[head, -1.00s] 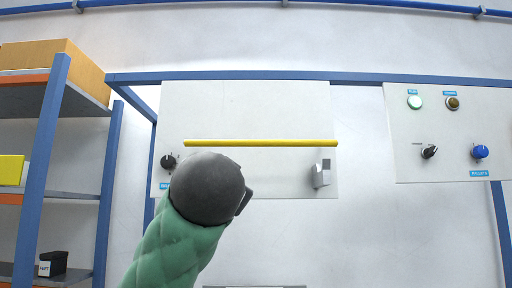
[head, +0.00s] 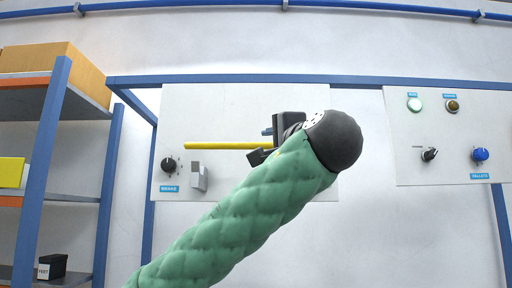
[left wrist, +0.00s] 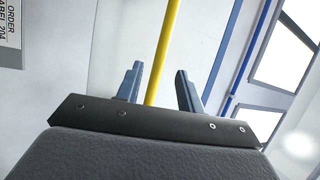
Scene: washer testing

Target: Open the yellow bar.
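The yellow bar (head: 220,145) runs level across the left white panel in the head view. Its right part is hidden behind my left arm and gripper. My left gripper (head: 266,145) is at the right part of the bar. In the left wrist view the bar (left wrist: 166,50) passes between the two blue-grey fingers of the gripper (left wrist: 158,82). The fingers are apart, with a gap on each side of the bar, so the gripper is open. I cannot tell how deep the bar sits between them. My right gripper is out of view.
A grey bracket (head: 199,177) and a black knob (head: 169,165) are on the panel's left side. A second panel (head: 440,115) at right carries buttons and knobs. Blue frame posts and a shelf (head: 70,103) stand at left.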

